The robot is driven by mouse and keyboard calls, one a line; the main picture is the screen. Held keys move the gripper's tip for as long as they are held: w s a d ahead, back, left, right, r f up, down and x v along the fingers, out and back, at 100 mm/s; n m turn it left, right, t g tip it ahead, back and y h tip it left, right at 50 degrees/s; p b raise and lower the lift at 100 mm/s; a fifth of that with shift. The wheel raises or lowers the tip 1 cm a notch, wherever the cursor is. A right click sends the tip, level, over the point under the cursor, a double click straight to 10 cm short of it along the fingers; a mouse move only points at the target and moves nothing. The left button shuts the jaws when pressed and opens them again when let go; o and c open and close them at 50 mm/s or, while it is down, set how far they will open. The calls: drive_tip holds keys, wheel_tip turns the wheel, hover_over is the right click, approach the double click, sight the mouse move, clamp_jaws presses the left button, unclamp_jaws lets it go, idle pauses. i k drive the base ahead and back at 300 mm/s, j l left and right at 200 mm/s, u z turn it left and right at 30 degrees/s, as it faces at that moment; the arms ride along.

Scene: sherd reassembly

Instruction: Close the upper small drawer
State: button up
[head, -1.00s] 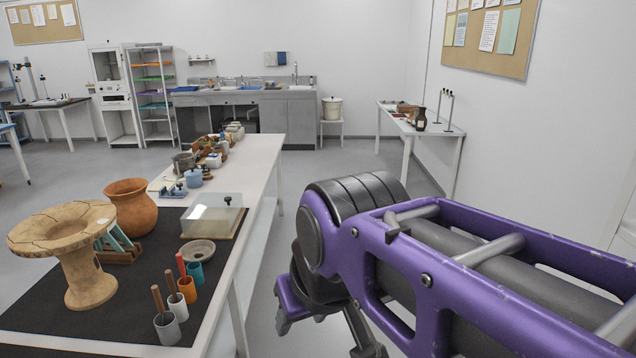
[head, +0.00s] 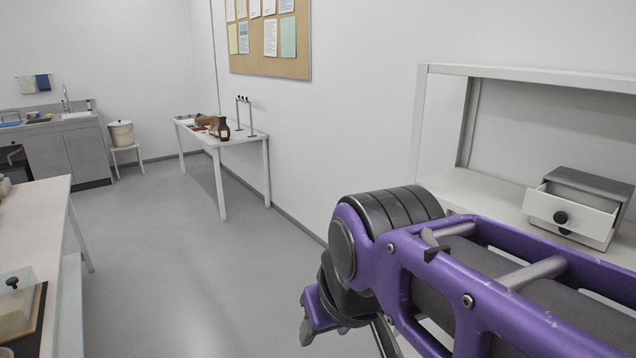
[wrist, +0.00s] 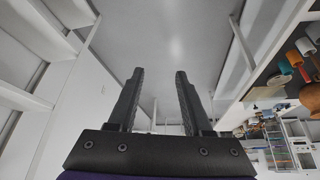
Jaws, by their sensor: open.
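A small grey drawer cabinet (head: 590,183) stands on a white shelf at the right of the head view. Its upper small drawer (head: 585,219) is pulled out toward the lower left, with a white front and a round black knob (head: 561,217). A second dark knob shows just below it, partly hidden under the open drawer. My gripper (wrist: 160,76) is open and empty in the wrist view, its two dark fingers apart over the floor. In the head view its fingers are mostly hidden behind my purple arm, well left of the cabinet and not touching it.
The white shelf unit (head: 480,190) has an upright post and an upper board above the cabinet. A white worktable (head: 38,215) is at the left. Grey floor (head: 200,270) lies clear between. A side table (head: 215,138) with items stands against the far wall.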

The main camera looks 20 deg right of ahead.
sight(586, 213)
drive_tip(key=k+z, duration=0.15)
drive_tip(key=z, duration=1.75)
drive_tip(key=i+l+u, duration=0.15)
drive_tip(key=u, duration=0.15)
drive_tip(key=i+l+u, duration=0.25)
drive_tip(key=k, duration=0.1)
